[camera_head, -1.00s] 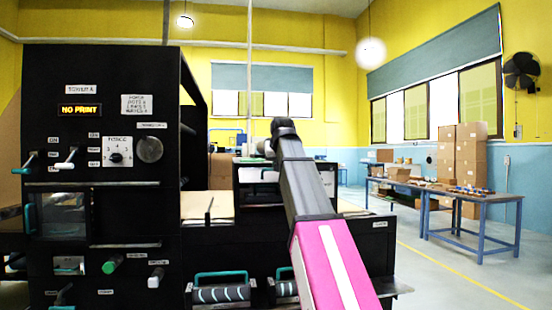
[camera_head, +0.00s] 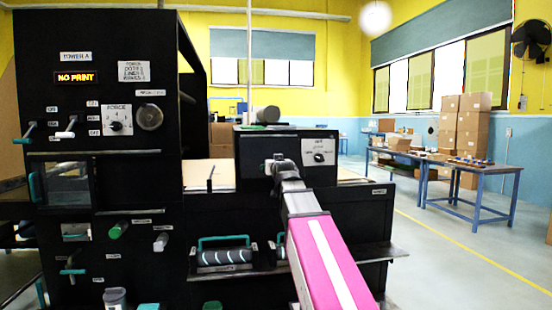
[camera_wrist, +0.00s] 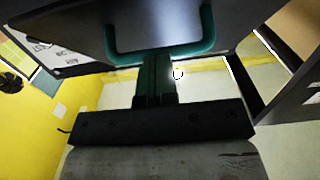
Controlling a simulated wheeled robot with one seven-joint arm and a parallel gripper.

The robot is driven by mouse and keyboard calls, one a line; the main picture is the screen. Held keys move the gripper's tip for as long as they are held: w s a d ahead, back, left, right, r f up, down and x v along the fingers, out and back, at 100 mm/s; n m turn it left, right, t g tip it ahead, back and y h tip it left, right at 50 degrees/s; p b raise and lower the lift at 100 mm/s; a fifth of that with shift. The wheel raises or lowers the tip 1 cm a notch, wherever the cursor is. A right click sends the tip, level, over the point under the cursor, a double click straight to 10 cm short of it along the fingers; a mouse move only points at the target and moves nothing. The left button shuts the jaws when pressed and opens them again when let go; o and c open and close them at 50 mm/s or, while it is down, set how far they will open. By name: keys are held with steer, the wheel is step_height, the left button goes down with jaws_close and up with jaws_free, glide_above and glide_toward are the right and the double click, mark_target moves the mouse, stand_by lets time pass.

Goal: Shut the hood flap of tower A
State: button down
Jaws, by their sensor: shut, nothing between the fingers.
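Tower A (camera_head: 100,50) is the tall black cabinet at the left of the head view, with a lit NO PRINT sign. In the wrist view, a teal U-shaped handle (camera_wrist: 208,32) is fixed to a dark panel (camera_wrist: 165,15). My gripper (camera_wrist: 155,58) is shut and empty, its fingertips close to the handle's crossbar. I cannot tell whether they touch it, or whether this panel is the hood flap. In the head view my arm reaches the dark box right of the tower; the fingertips are not clear there.
The dark box (camera_head: 253,160) bears a white knob plate (camera_head: 319,152). A teal-handled roller unit (camera_head: 225,257) sits low in front. Blue tables (camera_head: 470,168) and stacked cartons (camera_head: 468,120) stand at the right. The floor (camera_head: 450,240) between is clear.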

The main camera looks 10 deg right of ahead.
steer(key=shift+w+f+t, duration=2.1)
steer(key=shift+w+f, duration=0.35)
steer(key=shift+w, duration=0.05)
steer(key=shift+w+f, duration=0.4)
steer(key=shift+w, duration=0.3)
steer(key=shift+w+f, duration=0.4)
steer(key=shift+w, duration=0.3)
steer(key=shift+w+f, duration=0.4)
steer(key=shift+w, duration=0.3)
